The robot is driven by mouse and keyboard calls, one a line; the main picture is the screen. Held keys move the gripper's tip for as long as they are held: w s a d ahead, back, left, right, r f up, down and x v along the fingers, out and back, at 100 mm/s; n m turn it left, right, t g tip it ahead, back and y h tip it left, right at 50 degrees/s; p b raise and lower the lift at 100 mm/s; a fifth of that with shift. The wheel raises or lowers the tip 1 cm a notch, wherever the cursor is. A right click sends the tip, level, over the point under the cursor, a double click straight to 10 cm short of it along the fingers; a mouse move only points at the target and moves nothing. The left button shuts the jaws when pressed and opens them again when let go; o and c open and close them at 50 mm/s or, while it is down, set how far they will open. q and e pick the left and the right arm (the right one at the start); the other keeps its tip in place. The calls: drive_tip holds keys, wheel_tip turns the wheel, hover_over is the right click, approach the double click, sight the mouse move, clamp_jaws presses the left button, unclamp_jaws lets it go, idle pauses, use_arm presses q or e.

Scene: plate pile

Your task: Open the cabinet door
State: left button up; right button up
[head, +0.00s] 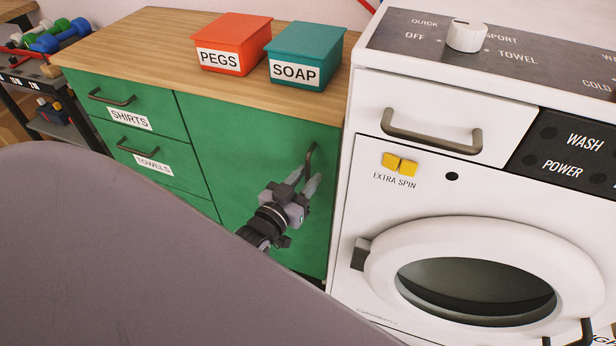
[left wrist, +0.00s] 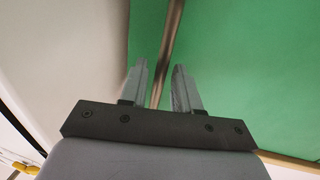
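The green cabinet door (head: 235,150) is closed, flush with the cabinet front beside the drawers. Its upright brown metal handle (head: 312,155) is near the door's right edge. My left gripper (head: 306,178) is in front of the handle's lower part. In the left wrist view, the handle (left wrist: 173,35) runs between the two fingers of my left gripper (left wrist: 163,72), against the green door (left wrist: 240,80). The fingers are apart, with a gap visible beside the bar. The handle's lower end is hidden by the gripper. My right gripper is not in view.
Green drawers labelled SHIRTS (head: 150,95) and TOWELS (head: 165,180) are left of the door. A white washing machine (head: 350,210) stands close on the right. A red PEGS box (head: 230,35) and teal SOAP box (head: 310,45) sit on the wooden top (head: 150,40).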

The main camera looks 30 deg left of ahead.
use_arm(q)
drive_tip(key=shift+w, duration=0.5)
clamp_jaws()
drive_tip(key=shift+s, duration=0.1)
